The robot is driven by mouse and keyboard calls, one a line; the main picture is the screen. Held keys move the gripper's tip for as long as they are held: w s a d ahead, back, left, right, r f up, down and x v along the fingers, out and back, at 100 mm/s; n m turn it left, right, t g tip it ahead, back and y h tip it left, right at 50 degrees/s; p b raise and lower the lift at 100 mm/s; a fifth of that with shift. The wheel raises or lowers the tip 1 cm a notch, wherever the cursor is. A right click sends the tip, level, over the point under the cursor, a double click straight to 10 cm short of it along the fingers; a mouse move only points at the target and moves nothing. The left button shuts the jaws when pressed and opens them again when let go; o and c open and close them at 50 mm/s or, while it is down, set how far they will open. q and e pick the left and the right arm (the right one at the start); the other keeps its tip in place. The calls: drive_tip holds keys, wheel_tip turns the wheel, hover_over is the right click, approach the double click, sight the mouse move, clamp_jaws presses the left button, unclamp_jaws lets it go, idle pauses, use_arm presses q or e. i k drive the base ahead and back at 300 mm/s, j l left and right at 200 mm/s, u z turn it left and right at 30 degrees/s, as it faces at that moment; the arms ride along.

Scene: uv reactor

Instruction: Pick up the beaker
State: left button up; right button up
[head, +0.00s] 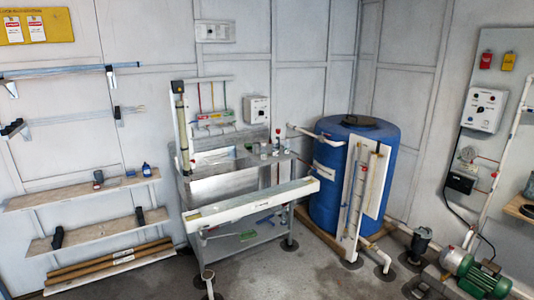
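Some small vessels (264,151) stand on the right part of the metal workbench (240,158), near its back corner. The beaker may be among them, but they are too small for me to tell which one it is. A slim item with a red top (277,137) stands beside them. Neither of my grippers is in the head view, and no hold on anything shows.
A long white channel (255,203) runs across the bench's front. A blue barrel (340,195) with white pipes stands just right of the bench. Wall shelves (80,190) are at left, a green motor (470,278) at lower right. The floor in front (290,275) is clear.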

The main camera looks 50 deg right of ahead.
sight(231, 149)
drive_tip(key=z, duration=1.35)
drive_tip(key=i+l, duration=0.25)
drive_tip(key=i, duration=0.25)
drive_tip(key=i+l+z, duration=0.1)
drive_tip(key=i+l, duration=0.15)
drive_tip(key=i, duration=0.3)
drive_tip(key=i+l, duration=0.2)
drive_tip(key=i, duration=0.3)
drive_tip(key=z, duration=0.05)
